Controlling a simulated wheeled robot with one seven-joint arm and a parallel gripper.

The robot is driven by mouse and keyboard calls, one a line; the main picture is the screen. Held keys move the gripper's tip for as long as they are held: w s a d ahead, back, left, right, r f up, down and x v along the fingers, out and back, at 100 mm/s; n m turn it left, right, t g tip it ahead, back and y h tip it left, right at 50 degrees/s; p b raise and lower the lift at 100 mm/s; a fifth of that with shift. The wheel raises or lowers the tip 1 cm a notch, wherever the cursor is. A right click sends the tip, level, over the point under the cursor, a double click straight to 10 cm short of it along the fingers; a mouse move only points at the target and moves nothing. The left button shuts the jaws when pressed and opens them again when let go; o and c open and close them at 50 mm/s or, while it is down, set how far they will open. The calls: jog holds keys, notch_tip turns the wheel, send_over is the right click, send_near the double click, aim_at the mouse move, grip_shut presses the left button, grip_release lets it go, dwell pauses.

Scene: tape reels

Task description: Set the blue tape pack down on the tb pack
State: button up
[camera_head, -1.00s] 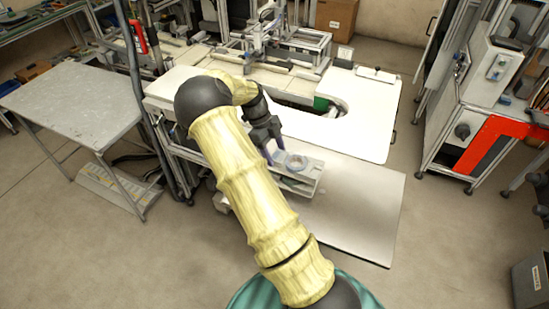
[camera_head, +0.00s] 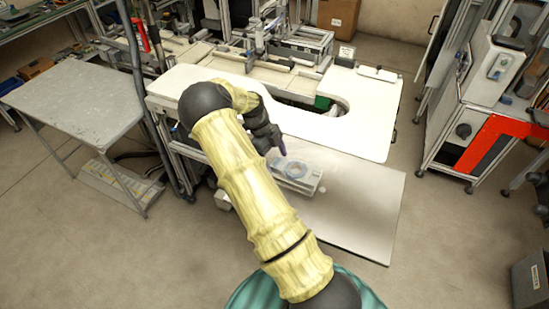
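The raised white table (camera_head: 370,115) with a U-shaped cutout stands behind. A grey metal table (camera_head: 75,100) is at left, a machine cabinet (camera_head: 490,85) at right.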

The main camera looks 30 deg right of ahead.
jog(key=shift+r, duration=0.15)
jog(key=b+v, duration=0.2)
jog(key=v, duration=1)
jog(key=shift+b, duration=0.3)
jog(key=s+a+n+t+y, duration=0.1)
jog(key=s+a+n+t, duration=0.2)
jog(key=s+a+n, duration=0.3)
jog(key=s+a+r+n+t+y, duration=0.1)
jog(key=s+a+n+t, duration=0.2)
jog(key=s+n, duration=1.4)
jog(key=a+n, duration=0.4)
jog(key=n, duration=0.2)
jog(key=shift+r+n+t, duration=0.25)
jog(key=shift+n+t, duration=0.15)
jog(key=shift+c, duration=0.4)
